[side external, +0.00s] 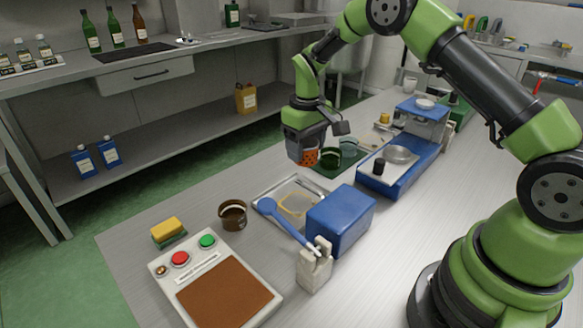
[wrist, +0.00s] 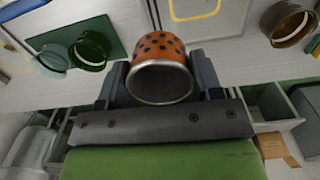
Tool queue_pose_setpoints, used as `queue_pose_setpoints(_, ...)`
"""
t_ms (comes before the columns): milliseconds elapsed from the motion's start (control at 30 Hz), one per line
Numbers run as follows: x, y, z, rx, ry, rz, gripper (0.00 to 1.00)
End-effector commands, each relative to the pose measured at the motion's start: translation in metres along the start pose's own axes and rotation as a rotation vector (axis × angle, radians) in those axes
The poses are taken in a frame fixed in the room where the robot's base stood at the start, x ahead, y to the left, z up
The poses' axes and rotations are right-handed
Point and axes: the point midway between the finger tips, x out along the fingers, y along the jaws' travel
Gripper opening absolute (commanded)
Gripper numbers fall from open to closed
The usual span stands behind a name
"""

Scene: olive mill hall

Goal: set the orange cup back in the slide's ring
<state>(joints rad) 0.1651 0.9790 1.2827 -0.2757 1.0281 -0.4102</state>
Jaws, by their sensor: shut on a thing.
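The orange cup (side external: 310,157) with dark dots is between the fingers of my gripper (side external: 306,147), which is shut on it. The wrist view shows the cup (wrist: 163,50) with its metal-rimmed round end towards the camera and a finger on each side. In the side view my gripper covers its upper part. The cup is near the green mat (wrist: 92,42); whether it touches anything below is unclear. A shallow tray (side external: 262,190) holds a yellow loop (side external: 297,205). I cannot tell which thing is the slide's ring.
A blue-based device (side external: 400,178) is to the right. A blue box (side external: 341,219), blue spoon (side external: 285,222), brown cup (side external: 232,214) and button panel (side external: 217,285) are nearer the front.

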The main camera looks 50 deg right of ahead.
Motion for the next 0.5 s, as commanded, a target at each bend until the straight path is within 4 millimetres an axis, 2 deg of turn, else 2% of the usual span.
queue_pose_setpoints(33,-0.006,0.026,0.006,0.027,0.002,0.001,0.41)
queue_pose_setpoints(200,-0.023,0.104,0.038,0.080,0.001,0.001,0.41)
queue_pose_setpoints(300,-0.032,0.142,0.062,0.105,0.002,0.001,0.41)
queue_pose_setpoints(400,-0.040,0.170,0.085,0.127,0.001,0.000,0.41)
queue_pose_setpoints(500,-0.044,0.189,0.102,0.140,0.000,0.000,0.41)
